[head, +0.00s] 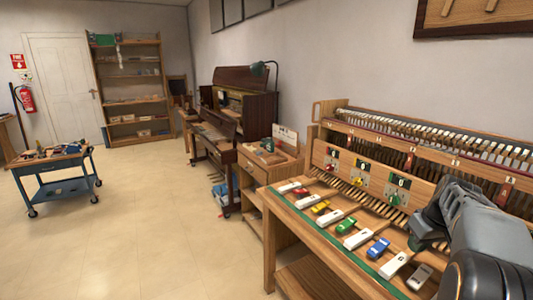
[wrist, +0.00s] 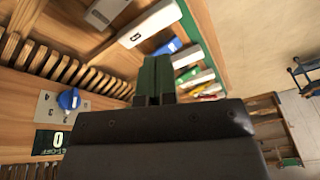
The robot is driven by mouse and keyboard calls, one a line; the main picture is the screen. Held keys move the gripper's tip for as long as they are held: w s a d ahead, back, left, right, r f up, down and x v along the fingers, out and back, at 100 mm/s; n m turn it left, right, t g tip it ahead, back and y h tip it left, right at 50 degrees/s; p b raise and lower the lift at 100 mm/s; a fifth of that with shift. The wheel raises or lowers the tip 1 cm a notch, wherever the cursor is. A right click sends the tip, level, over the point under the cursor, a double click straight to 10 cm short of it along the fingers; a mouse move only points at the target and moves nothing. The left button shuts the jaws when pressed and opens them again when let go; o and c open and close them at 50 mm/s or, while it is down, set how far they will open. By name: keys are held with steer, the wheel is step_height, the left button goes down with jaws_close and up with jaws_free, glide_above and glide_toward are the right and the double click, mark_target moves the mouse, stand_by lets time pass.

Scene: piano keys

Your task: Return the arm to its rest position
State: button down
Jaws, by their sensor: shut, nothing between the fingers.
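My gripper (wrist: 155,80) shows in the wrist view as two dark green fingers side by side, pressed together with nothing between them. In the head view my grey arm reaches in from the right over the piano-action bench (head: 345,264), with the gripper (head: 416,243) low above its right part. Near it lie a blue block (head: 378,247), a white key block (head: 394,265) and a grey block (head: 420,276). The wrist view also shows the white key block (wrist: 150,22) beyond the fingers. The gripper appears apart from the blocks; the exact gap is unclear.
More blocks lie in a row leftward, including a green one (head: 346,225) and a yellow one (head: 321,207). Behind them stands a panel with coloured knobs (head: 358,181) and hammers. A blue cart (head: 56,178) stands far left. The floor between is clear.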

steer(key=s+a+p, duration=0.2)
steer(key=s+a, duration=0.2)
steer(key=a, duration=0.4)
steer(key=s+a+r+p, duration=0.1)
steer(key=s+a+p, duration=0.1)
steer(key=s+a, duration=0.3)
steer(key=s+a+m+t+h+p, duration=0.1)
steer(key=s+a+p, duration=0.2)
steer(key=a, duration=0.8)
steer(key=shift+s+a+r, duration=0.15)
steer(key=shift+s+r, duration=0.15)
steer(key=shift+s, duration=0.6)
